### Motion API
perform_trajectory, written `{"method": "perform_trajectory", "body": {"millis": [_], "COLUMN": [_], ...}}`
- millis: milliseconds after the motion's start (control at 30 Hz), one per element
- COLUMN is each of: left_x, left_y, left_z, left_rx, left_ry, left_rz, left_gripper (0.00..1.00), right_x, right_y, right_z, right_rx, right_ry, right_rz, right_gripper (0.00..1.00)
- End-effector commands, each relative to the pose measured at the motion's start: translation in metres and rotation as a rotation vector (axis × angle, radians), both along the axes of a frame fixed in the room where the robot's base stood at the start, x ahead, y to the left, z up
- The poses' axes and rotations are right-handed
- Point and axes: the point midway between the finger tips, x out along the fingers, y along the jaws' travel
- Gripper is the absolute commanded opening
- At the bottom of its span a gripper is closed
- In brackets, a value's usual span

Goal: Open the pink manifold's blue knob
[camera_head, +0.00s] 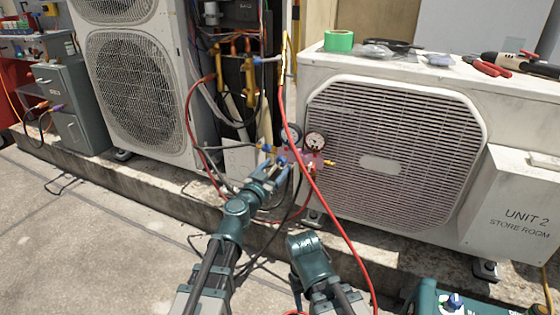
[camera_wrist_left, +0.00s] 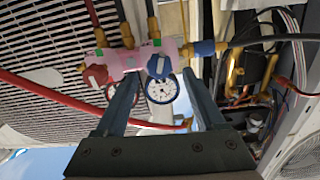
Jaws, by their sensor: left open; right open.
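The pink manifold (camera_head: 298,157) hangs on hoses in front of the large grey-white unit. In the left wrist view its pink body (camera_wrist_left: 128,62) carries a blue knob (camera_wrist_left: 159,67) and a red knob (camera_wrist_left: 96,75). A round gauge (camera_wrist_left: 162,88) shows between my left fingers. My left gripper (camera_head: 279,167) is open at the manifold; its fingers (camera_wrist_left: 164,92) reach towards the blue knob, one on each side in the picture. Whether they touch it I cannot tell. My right gripper (camera_head: 297,288) is low in the head view, largely hidden by its own arm.
A red hose (camera_head: 323,207) runs down past the manifold. The Unit 2 condenser (camera_head: 395,150) stands at right, with green tape (camera_head: 338,41) and tools on top. Another condenser (camera_head: 140,90) and a grey cabinet (camera_head: 75,108) stand left. The concrete floor at lower left is mostly clear.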

Motion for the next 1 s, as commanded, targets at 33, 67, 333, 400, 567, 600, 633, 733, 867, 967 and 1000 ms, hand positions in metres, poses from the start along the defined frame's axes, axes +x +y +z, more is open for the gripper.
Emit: {"method": "perform_trajectory", "body": {"millis": [33, 67, 333, 400, 567, 600, 633, 733, 867, 967, 1000], "left_x": [0.009, 0.012, 0.027, 0.028, 0.028, 0.028, 0.028, 0.028, 0.028, 0.028, 0.028], "left_y": [-0.006, -0.008, -0.011, -0.012, -0.012, -0.012, -0.012, -0.012, -0.012, -0.012, -0.012], "left_z": [0.000, 0.000, 0.000, 0.000, 0.000, 0.000, 0.000, 0.000, 0.000, 0.000, 0.000], "left_rx": [0.000, 0.000, 0.000, 0.000, 0.000, 0.000, 0.000, 0.000, 0.000, 0.000, 0.000], "left_ry": [0.000, 0.000, 0.000, 0.000, 0.000, 0.000, 0.000, 0.000, 0.000, 0.000, 0.000], "left_rz": [-0.002, -0.001, 0.002, 0.002, 0.002, 0.002, 0.002, 0.002, 0.002, 0.002, 0.002], "left_gripper": [0.71, 0.71, 0.71, 0.71, 0.71, 0.71, 0.71, 0.60, 0.37, 0.19, 0.12], "right_x": [0.000, 0.000, 0.000, 0.000, 0.000, 0.000, 0.000, 0.000, 0.000, 0.000, 0.000], "right_y": [0.000, 0.000, 0.000, 0.000, 0.000, 0.000, 0.000, 0.000, 0.000, 0.000, 0.000], "right_z": [0.000, 0.000, 0.000, 0.000, 0.000, 0.000, 0.000, 0.000, 0.000, 0.000, 0.000], "right_rx": [0.000, 0.000, 0.000, 0.000, 0.000, 0.000, 0.000, 0.000, 0.000, 0.000, 0.000], "right_ry": [0.000, 0.000, 0.000, 0.000, 0.000, 0.000, 0.000, 0.000, 0.000, 0.000, 0.000], "right_rz": [0.000, 0.000, 0.000, 0.000, 0.000, 0.000, 0.000, 0.000, 0.000, 0.000, 0.000], "right_gripper": [0.50, 0.50, 0.50, 0.50, 0.50, 0.50, 0.50, 0.50, 0.50, 0.50, 0.50]}}
